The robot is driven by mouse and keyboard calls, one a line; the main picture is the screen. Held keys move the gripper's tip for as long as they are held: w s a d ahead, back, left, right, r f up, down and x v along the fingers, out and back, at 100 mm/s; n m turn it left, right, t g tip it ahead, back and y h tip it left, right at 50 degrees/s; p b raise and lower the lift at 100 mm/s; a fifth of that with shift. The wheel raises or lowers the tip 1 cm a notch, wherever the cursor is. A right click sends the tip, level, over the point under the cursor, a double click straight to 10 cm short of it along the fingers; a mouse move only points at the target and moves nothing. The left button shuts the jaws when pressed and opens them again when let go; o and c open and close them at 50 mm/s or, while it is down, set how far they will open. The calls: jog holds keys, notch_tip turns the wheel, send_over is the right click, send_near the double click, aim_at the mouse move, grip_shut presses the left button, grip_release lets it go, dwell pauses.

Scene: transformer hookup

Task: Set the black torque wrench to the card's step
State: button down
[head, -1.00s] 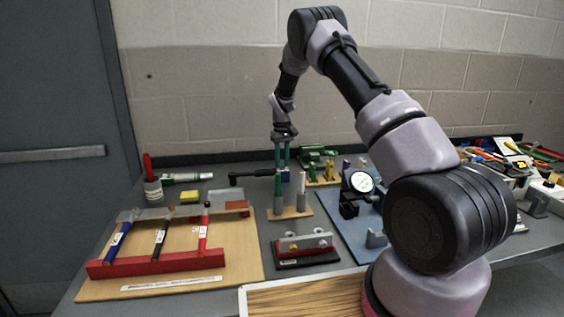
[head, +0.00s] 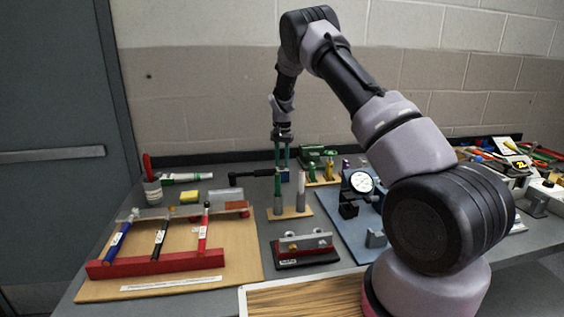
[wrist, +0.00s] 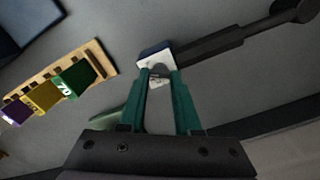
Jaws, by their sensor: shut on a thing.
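The black torque wrench (head: 161,238) lies in the red rack (head: 150,264) on a wooden board, between a blue-handled wrench (head: 118,240) and a red-handled one (head: 203,232). Its scale is too small to read. My gripper (head: 283,168) points down at the back of the bench, well behind and right of the rack. In the wrist view my gripper (wrist: 158,78) has its teal fingers closed on a small blue-and-white block (wrist: 155,53). A black bar (wrist: 235,38) with a round end runs from beside this block. I cannot tell whether they are joined. No readable card shows.
A stand with green and grey posts (head: 289,212) and a red-and-black fixture (head: 306,249) are in front of my gripper. A dial gauge (head: 361,182) stands on a blue mat to the right.

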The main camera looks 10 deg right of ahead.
jog(key=shift+m, duration=0.3)
jog(key=c, duration=0.6)
grip_release()
notch_tip(320, 180, up, 11)
jog(key=shift+f, duration=0.1)
